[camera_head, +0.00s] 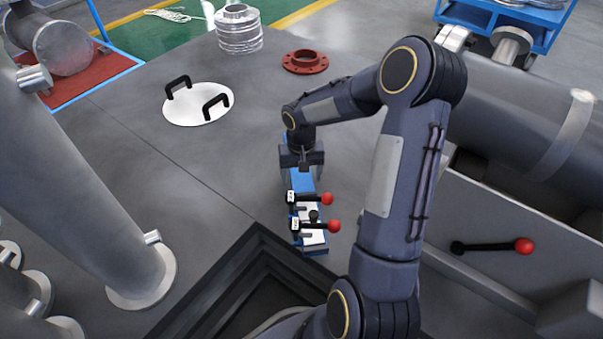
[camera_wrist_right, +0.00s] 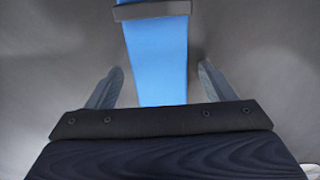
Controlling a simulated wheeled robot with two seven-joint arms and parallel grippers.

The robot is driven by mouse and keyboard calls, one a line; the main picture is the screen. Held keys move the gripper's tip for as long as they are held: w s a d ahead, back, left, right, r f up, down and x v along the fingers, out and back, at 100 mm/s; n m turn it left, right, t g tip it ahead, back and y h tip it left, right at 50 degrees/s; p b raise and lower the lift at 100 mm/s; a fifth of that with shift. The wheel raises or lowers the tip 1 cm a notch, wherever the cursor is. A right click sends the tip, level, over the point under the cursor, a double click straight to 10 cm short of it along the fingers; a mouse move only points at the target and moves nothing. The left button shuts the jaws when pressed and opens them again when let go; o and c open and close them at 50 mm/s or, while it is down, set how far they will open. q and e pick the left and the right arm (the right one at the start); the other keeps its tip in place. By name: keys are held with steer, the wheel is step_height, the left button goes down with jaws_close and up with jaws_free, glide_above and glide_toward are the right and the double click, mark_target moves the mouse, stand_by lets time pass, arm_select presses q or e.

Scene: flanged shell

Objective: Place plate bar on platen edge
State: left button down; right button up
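A long blue bar (camera_head: 312,249), which looks like the plate bar, lies on the grey surface near the corner of a dark recess. It carries two clamps with black levers and red ball knobs (camera_head: 327,199). My right gripper (camera_head: 301,162) is over the bar's far end. In the right wrist view the blue bar (camera_wrist_right: 157,60) runs between the two spread fingers (camera_wrist_right: 160,85), with a gap on each side. A dark band (camera_wrist_right: 152,10) crosses the bar. The right gripper is open. My left gripper is not in view. I cannot tell which edge is the platen edge.
A dark-framed square recess (camera_head: 250,288) lies in front. A white disc with two black handles (camera_head: 198,104), a red flange (camera_head: 305,62) and a metal cylinder (camera_head: 239,30) stand farther back. A large pipe (camera_head: 520,115) and a red-knobbed lever (camera_head: 490,246) are right.

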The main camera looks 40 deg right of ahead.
mark_target(301, 179)
steer(key=s+a+r+n+t+p, duration=0.1)
steer(key=s+a+r+p, duration=0.1)
steer(key=r, duration=0.7)
steer(key=s+a+r+p, duration=0.1)
steer(key=s+r+p, duration=0.15)
steer(key=r, duration=0.65)
steer(key=s+a+r+n+t+y, duration=0.1)
steer(key=s+a+r+t+y, duration=0.1)
steer(key=s+a, duration=0.4)
steer(key=s+a+r+n+t+y, duration=0.1)
steer(key=s+a+n+t, duration=0.1)
steer(key=s+a, duration=0.4)
steer(key=shift+s+a+r+t+y, duration=0.3)
steer(key=shift+s+r+y, duration=0.1)
steer(key=shift+s, duration=1.7)
